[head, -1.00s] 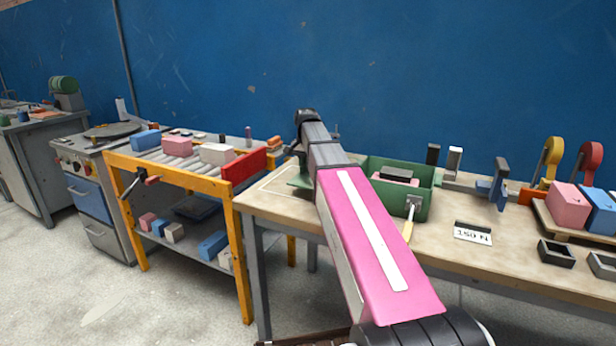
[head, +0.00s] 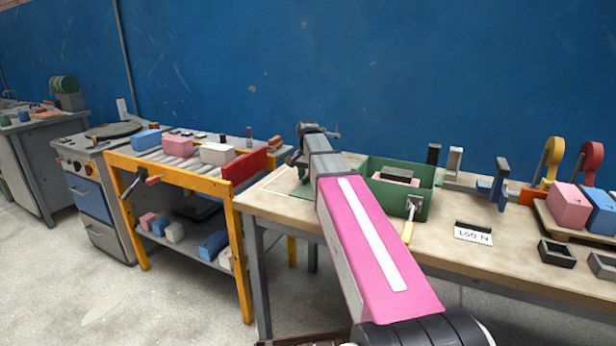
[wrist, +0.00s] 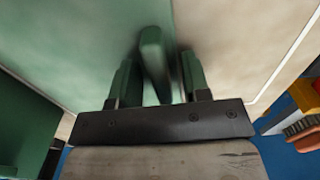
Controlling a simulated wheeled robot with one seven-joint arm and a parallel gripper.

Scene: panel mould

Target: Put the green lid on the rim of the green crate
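The green lid (wrist: 75,45) lies flat on the beige table and fills the upper left of the wrist view. Its upright green handle (wrist: 153,60) stands between the fingers of my gripper (wrist: 158,82). The fingers are apart, with a narrow gap showing beside the handle. In the head view only a strip of the lid (head: 296,190) shows left of my arm, and my fingertips cannot be made out there. The green crate (head: 398,203) stands on the table right of my arm, open at the top; its wall (wrist: 22,125) shows at the left of the wrist view.
A yellow-framed roller bench (head: 238,225) stands left of the table.

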